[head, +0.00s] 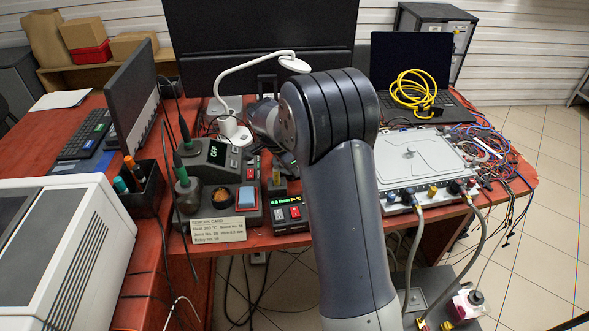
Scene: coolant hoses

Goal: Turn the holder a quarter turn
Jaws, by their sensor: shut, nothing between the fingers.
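A dark soldering-iron holder (218,205) stands on the red desk, with a green-handled iron (187,180) upright at its left, a copper-coloured cleaning cup and a blue sponge. A black pen holder (146,190) with several markers stands to its left. I cannot tell which holder is meant. My arm rises through the middle of the view and bends away over the desk. Its upper joint hides what lies behind it.
A printed card (218,229) leans at the desk's front edge. A small unit with a lit display (287,210) stands close left of my arm. A grey lidded box (420,160) with hoses stands right, beside tangled cables (492,150). A white lamp (234,125) stands behind.

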